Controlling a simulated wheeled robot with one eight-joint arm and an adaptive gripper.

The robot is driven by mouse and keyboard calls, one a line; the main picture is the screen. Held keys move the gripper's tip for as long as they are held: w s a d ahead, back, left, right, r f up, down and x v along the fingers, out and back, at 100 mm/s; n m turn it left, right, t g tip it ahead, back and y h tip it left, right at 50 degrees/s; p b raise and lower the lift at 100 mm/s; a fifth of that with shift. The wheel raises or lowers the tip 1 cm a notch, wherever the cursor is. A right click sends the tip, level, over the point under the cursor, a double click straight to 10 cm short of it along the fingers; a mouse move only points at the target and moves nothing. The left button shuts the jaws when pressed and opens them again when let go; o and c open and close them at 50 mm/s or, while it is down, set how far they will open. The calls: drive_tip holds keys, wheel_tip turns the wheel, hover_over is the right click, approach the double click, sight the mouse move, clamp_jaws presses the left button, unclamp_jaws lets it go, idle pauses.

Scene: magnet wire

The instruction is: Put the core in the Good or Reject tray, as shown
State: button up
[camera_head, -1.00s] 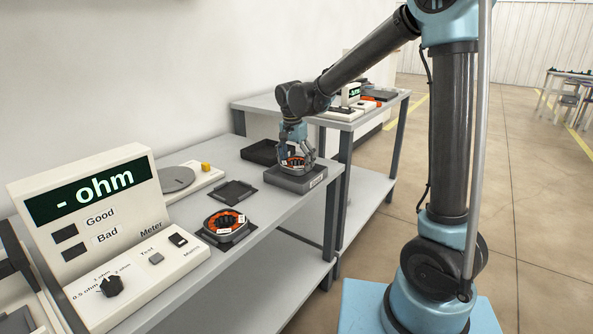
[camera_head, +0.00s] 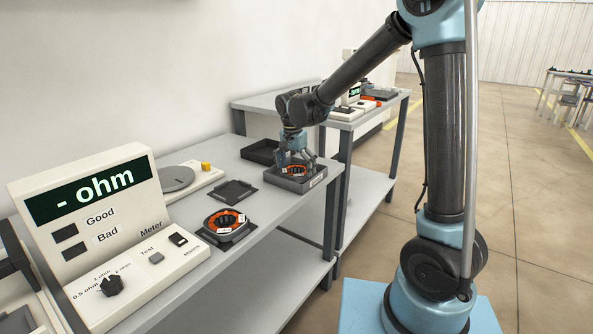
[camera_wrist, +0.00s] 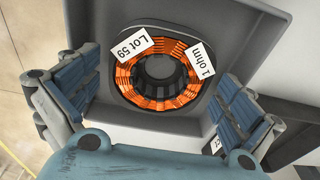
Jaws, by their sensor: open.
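The core (camera_head: 297,171), a ring with orange copper windings, lies in the grey tray (camera_head: 305,186) at the table's right end. In the wrist view the core (camera_wrist: 124,77) carries white labels reading "Lot 59" and "1 ohm", and the tray's walls (camera_wrist: 232,25) surround it. My gripper (camera_head: 297,161) is open just above the core, with a finger on each side and gaps between fingers and core. The tray's front label is too small to read. A second, dark tray (camera_head: 259,150) stands behind and looks empty.
A similar orange core (camera_head: 224,221) sits on a dark holder left of the trays. An empty dark plate (camera_head: 232,191) lies behind it. The meter (camera_head: 92,190) at left reads "- ohm", its Good and Bad lamps dark. A round-plated device (camera_head: 178,179) stands near the wall.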

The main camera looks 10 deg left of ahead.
drive_tip(key=shift+r, duration=0.1)
wheel_tip(320, 180, up, 12)
drive_tip(key=s, duration=0.1)
drive_tip(key=s+d+n, duration=0.1)
drive_tip(key=s+d, duration=0.1)
drive_tip(key=d, duration=1.3)
drive_tip(key=s+d+f+n, duration=0.1)
drive_tip(key=s+d, duration=0.4)
drive_tip(key=d, duration=0.6)
drive_tip(key=s+d+f+n+t, duration=0.1)
drive_tip(key=s+d+f+n, duration=0.1)
drive_tip(key=s+d+f, duration=1.1)
drive_tip(key=shift+s+d+f+n+y, duration=0.15)
drive_tip(key=shift+s+d+n+y, duration=0.2)
drive_tip(key=shift+s+d, duration=0.7)
drive_tip(key=shift+s+a, duration=0.1)
drive_tip(key=shift+a, duration=0.05)
